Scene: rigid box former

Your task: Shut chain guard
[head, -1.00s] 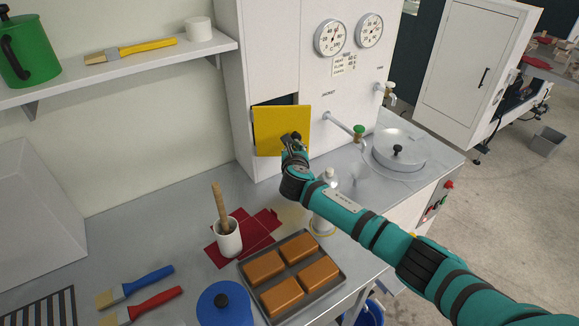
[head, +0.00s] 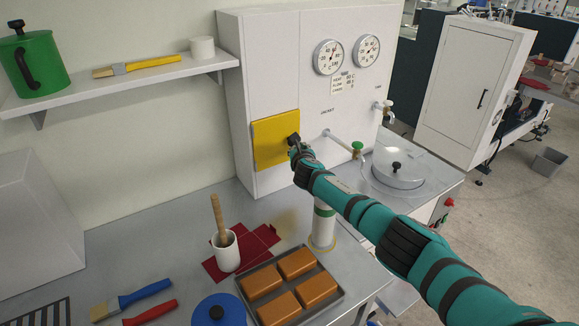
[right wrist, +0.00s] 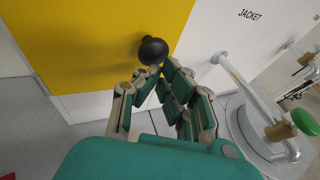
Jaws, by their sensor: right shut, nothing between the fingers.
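The yellow chain guard (head: 274,141) is a square panel on the front of the white cabinet (head: 262,60). It now lies flat or nearly flat against the cabinet, with no dark opening showing above it. Its black knob (right wrist: 153,50) sits near the panel's right edge. My right gripper (head: 294,144) is at that edge by the knob. In the right wrist view the gripper (right wrist: 158,75) is shut and empty, its fingertips just below the knob; I cannot tell if they touch it. My left gripper is not in view.
A pipe with a green-handled valve (head: 357,146) and a lidded steel vessel (head: 398,172) stand right of the panel. Below are a white cup with a wooden handle (head: 227,254), a tray of brown blocks (head: 336,296) and a white bottle (head: 323,222).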

